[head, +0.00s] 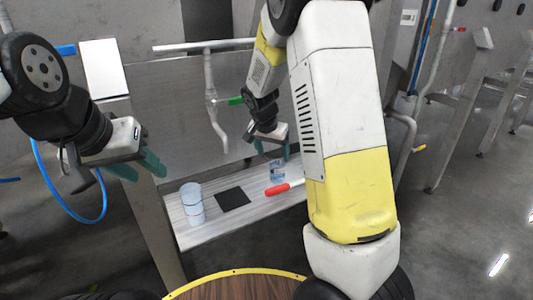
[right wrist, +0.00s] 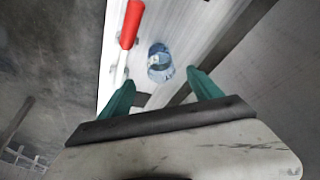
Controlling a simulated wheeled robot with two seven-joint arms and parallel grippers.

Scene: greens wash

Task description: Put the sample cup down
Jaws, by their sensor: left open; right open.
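A clear bluish sample cup (head: 277,171) stands on the pale shelf, to the right of a black square (head: 232,199). In the right wrist view the cup (right wrist: 160,66) shows just past the fingertips, apart from both fingers. My right gripper (head: 272,151) is open and empty above the cup; its teal fingers also show in the right wrist view (right wrist: 160,80). My left gripper (head: 138,170) is open and empty, at the left of the shelf. The black square has nothing on it in the head view.
A red-handled tool (head: 283,188) lies near the cup; its handle (right wrist: 131,24) is at upper left of the cup in the right wrist view. A pale blue-white container (head: 191,203) stands at the shelf's left end. A grey panel (head: 165,95) rises behind the shelf (head: 215,232).

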